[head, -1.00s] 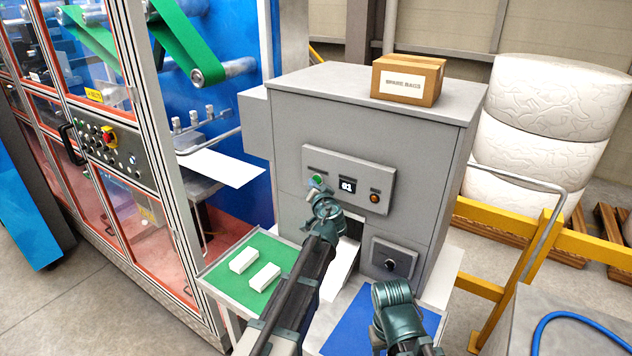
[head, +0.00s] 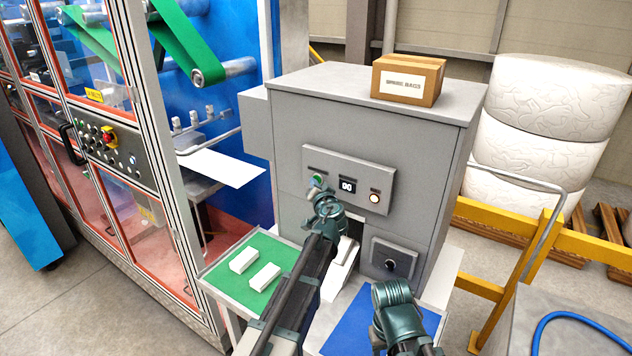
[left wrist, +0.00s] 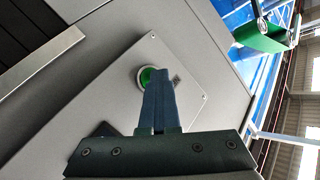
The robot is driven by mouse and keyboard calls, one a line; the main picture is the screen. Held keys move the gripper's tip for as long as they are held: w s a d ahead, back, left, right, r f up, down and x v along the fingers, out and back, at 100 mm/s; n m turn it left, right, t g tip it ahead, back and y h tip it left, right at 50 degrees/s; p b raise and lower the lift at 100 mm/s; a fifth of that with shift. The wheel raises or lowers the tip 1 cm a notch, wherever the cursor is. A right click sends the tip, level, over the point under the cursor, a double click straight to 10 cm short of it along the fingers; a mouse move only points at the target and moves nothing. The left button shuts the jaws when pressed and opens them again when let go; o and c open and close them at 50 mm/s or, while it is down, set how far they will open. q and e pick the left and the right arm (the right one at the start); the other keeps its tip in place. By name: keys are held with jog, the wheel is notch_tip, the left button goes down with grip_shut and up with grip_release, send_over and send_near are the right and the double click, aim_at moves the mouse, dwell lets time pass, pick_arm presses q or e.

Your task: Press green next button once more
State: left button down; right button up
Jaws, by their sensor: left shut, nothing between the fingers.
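The green button (head: 317,179) is on the left of the panel on the grey machine. The left wrist view shows it too, a green disc in a pale ring (left wrist: 146,77), partly hidden behind my fingers. My left gripper (head: 321,190) is shut and empty, its tips at the button; I cannot tell whether they touch it. Its fingers fill the middle of the left wrist view (left wrist: 156,72). The small display (head: 347,186) beside the button reads 00. My right gripper (head: 392,292) is low in front of the machine over the blue mat; its fingers cannot be made out.
An amber lamp (head: 374,197) is lit right of the display. A white piece (head: 342,262) lies at the machine's outlet. Two white blocks (head: 254,269) lie on the green tray (head: 222,275). A blue mat (head: 350,325) lies in front. A round knob (head: 390,265) sits lower right.

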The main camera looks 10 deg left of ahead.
pick_arm(q)
jog(key=shift+s+a, duration=0.25)
jog(key=shift+s, duration=0.5)
jog(key=s, duration=0.1)
jog(key=s+a, duration=0.1)
jog(key=s, duration=0.2)
jog(key=shift+s+a, duration=0.35)
dwell(0.4)
jog(key=s+d+f+g+h+b, duration=0.2)
jog(key=s+d+f+g, duration=0.3)
jog(key=s+f, duration=0.3)
jog(key=s+d+f+m+g+h+b, duration=0.1)
jog(key=s+d+f+g, duration=0.4)
jog(key=s, duration=0.9)
jog(key=s+d+f+g+h+b, duration=0.2)
jog(key=s+d+f+g, duration=0.3)
jog(key=s+f, duration=0.7)
jog(key=shift+d+h+b, duration=0.4)
jog(key=shift+d+b, duration=0.2)
jog(key=shift+d, duration=0.1)
